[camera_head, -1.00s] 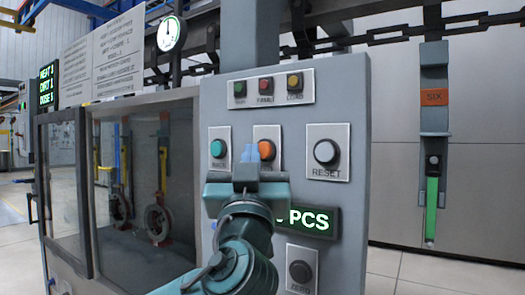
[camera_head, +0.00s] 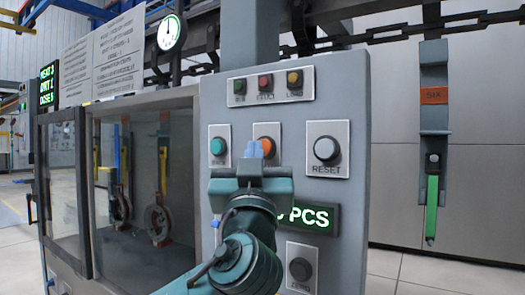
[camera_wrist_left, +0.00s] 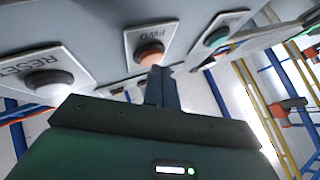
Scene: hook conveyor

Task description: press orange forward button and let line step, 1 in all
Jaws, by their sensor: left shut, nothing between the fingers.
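The orange forward button (camera_head: 266,142) is on a white plate on the grey control panel. It also shows in the left wrist view (camera_wrist_left: 150,54) beside the letters FWD. My left gripper (camera_head: 254,150) is shut and empty, its blue fingertips in front of the button's lower left part. In the left wrist view the shut fingers (camera_wrist_left: 159,80) point at the button's lower edge; I cannot tell whether they touch it. A hanger labelled SIX (camera_head: 433,97) carries a green piece (camera_head: 432,207) on the line at right. My right gripper is not in view.
A teal button (camera_head: 218,147) is left of the orange one, and a white RESET button (camera_head: 326,149) is right. A dark button (camera_head: 300,269) and a green PCS display (camera_head: 308,217) are below. The chain (camera_head: 400,36) runs overhead. A glazed cabinet (camera_head: 145,185) stands at left.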

